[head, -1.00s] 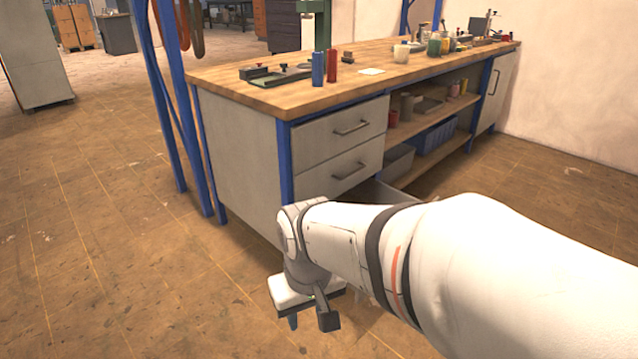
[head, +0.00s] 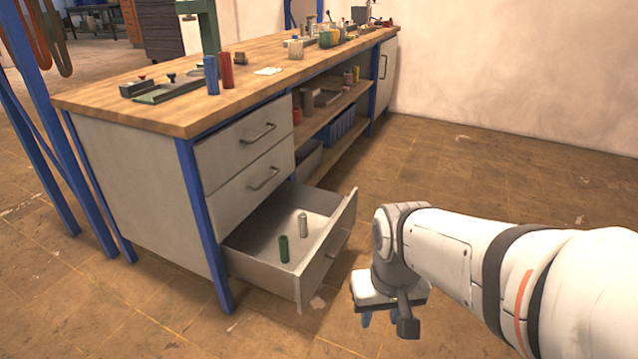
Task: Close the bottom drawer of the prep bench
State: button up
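The prep bench (head: 140,180) stands at the left, with a wooden top and blue legs. Its bottom drawer (head: 323,262) is pulled well out, its front toward the right. Inside stand a green cylinder (head: 284,249) and a pale grey cylinder (head: 303,224). The drawer's handle (head: 338,243) is on its outer face. The two drawers above it are shut. My gripper (head: 384,322) is low, to the right of the drawer front and apart from it, pointing down.
The bench top (head: 225,85) carries a blue cylinder (head: 211,75), a red cylinder (head: 227,70) and several small items. Open shelves (head: 340,105) hold bins beyond the drawers. Blue posts stand at the left. The floor (head: 480,170) to the right of the bench is clear.

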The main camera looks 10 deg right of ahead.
aim_at(250, 254)
jog(key=i, duration=1)
jog(key=u, duration=0.8)
jog(key=k, duration=1.05)
jog(key=z, duration=0.6)
jog(key=i, duration=1)
jog(key=z, duration=0.05)
